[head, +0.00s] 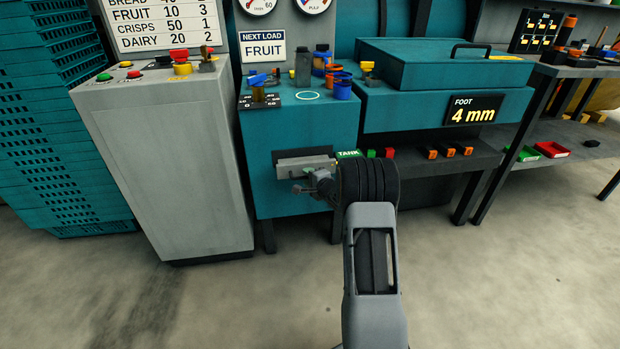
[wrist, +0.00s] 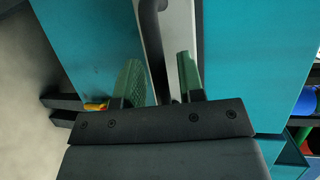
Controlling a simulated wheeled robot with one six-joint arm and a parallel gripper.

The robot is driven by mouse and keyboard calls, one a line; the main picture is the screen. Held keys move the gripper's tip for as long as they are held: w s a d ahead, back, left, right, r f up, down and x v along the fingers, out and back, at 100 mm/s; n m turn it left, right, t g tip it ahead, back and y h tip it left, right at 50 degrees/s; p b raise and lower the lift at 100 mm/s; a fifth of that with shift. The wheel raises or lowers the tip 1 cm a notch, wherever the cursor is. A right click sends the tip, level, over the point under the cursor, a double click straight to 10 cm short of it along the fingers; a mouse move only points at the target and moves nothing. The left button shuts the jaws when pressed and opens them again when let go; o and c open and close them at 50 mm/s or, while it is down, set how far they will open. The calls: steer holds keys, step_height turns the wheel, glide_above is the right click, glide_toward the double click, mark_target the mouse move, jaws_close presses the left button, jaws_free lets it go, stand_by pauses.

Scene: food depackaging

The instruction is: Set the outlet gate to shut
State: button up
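The grey gate plate (head: 292,162) is on the front of the teal tank cabinet (head: 285,215), beside a green "TANK" label (head: 348,154). In the wrist view the pale plate (wrist: 182,30) carries a dark bar handle (wrist: 150,35). My gripper (head: 308,186) is at the plate in the head view. In the wrist view its green fingers (wrist: 158,78) stand apart on either side of the handle's near end, with small gaps seeming to show. Whether either finger touches it is unclear. My gripper and arm partly hide the gate in the head view.
A grey control cabinet (head: 175,160) stands to the left, near stacked teal crates (head: 60,140). To the right are the teal lidded unit (head: 420,75) with a "FOOT 4 mm" sign (head: 476,109) and a dark shelf (head: 430,160). The floor (head: 230,305) in front is clear.

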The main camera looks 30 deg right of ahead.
steer(key=s+p, duration=0.1)
steer(key=s, duration=0.3)
steer(key=s+d+r+p, duration=0.1)
steer(key=s, duration=0.4)
steer(key=s+r+p, duration=0.1)
steer(key=s, duration=0.3)
steer(key=shift+s+d+r+p, duration=0.2)
steer(key=shift+s+r+p, duration=0.05)
steer(key=shift+p, duration=0.15)
